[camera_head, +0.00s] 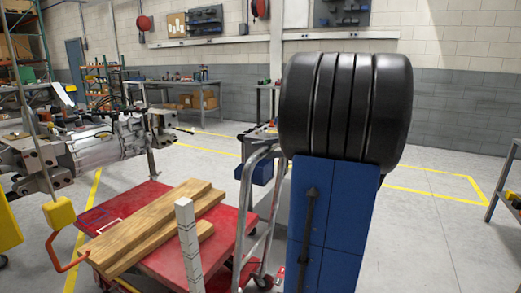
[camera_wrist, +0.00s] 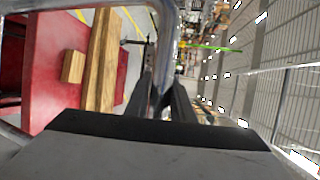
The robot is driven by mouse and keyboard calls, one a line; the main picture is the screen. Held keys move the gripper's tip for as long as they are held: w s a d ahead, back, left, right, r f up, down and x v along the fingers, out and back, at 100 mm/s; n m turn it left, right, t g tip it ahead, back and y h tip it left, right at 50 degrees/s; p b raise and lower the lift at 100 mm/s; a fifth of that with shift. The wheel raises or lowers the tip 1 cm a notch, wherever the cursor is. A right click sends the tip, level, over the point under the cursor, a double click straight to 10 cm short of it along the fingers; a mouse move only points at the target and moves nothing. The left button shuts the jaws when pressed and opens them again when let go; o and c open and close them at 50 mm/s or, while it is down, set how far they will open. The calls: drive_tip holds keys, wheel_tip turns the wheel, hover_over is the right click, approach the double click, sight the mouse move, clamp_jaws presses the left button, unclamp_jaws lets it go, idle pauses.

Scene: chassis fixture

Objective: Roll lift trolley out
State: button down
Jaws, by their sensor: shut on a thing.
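The lift trolley has a red deck (camera_head: 228,235) and a bent silver tube handle (camera_head: 274,212) at its right end. Wooden beams (camera_head: 150,232) lie on the deck. In the wrist view, the red deck (camera_wrist: 40,75) and beams (camera_wrist: 103,55) are at the left, and the handle tube (camera_wrist: 168,30) runs down to my gripper (camera_wrist: 164,88). My gripper's dark fingers are shut on this tube. In the head view, my gripper does not show.
A yellow block (camera_head: 58,213) hangs at the left. Open grey floor with yellow lines (camera_head: 425,190) lies at the right. A workbench (camera_head: 190,95) stands at the back.

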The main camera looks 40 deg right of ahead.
drive_tip(key=shift+d+f, duration=0.1)
drive_tip(key=shift+f, duration=0.35)
drive_tip(key=c, duration=1.5)
unclamp_jaws()
drive_tip(key=shift+w+d, duration=0.1)
drive_tip(key=shift+c, duration=0.2)
drive_tip(key=shift+r, duration=0.2)
drive_tip(key=v, duration=1.2)
